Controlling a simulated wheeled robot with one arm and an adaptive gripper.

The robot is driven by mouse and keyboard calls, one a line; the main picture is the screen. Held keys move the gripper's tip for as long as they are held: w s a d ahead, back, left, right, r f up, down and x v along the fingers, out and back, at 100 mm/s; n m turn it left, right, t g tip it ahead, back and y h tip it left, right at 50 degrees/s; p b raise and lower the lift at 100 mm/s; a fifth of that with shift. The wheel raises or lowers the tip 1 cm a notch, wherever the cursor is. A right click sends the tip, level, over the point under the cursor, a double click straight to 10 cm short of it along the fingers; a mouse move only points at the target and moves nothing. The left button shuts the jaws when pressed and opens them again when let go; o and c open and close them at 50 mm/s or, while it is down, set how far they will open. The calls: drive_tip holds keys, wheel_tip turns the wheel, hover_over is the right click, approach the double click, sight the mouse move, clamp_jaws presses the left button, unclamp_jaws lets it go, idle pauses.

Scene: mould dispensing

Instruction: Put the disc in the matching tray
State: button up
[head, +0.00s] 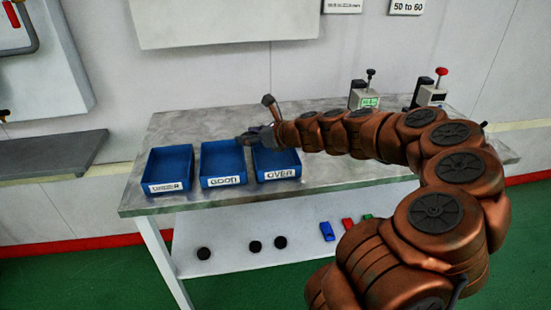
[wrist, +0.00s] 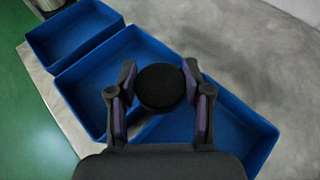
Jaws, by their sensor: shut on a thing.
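A dark round disc (wrist: 160,87) is held between the two fingers of my gripper (wrist: 160,92) in the wrist view. In the head view my gripper (head: 250,138) is above the back of the trays, near the border of the middle and right ones; the disc cannot be made out clearly there. Three blue trays stand in a row: the left tray (head: 168,168), its label hard to read, the GOOD tray (head: 221,165) and the OVER tray (head: 276,162). In the wrist view the disc overlaps the border between the GOOD tray (wrist: 95,80) and the OVER tray (wrist: 245,125).
The trays stand on a grey metal table (head: 330,180). Two small devices, one with a green display (head: 369,101) and one with a red knob (head: 434,92), stand at its back right. A lower shelf (head: 225,262) holds dark discs and small coloured items. A sign reads "50 to 60" (head: 407,6).

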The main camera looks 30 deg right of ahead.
drive_tip(key=s+d+r, duration=0.2)
drive_tip(key=s+d, duration=0.2)
drive_tip(key=d, duration=0.4)
drive_tip(key=shift+n+g+y, duration=0.3)
drive_tip(key=shift+n, duration=0.1)
wheel_tip(320, 180, down, 6)
drive_tip(key=b, duration=0.5)
drive_tip(key=shift+s+r+b, duration=0.1)
drive_tip(key=shift+r+b, duration=0.1)
drive_tip(key=shift+b, duration=0.15)
drive_tip(key=o, duration=1.2)
drive_tip(key=shift+o, duration=0.2)
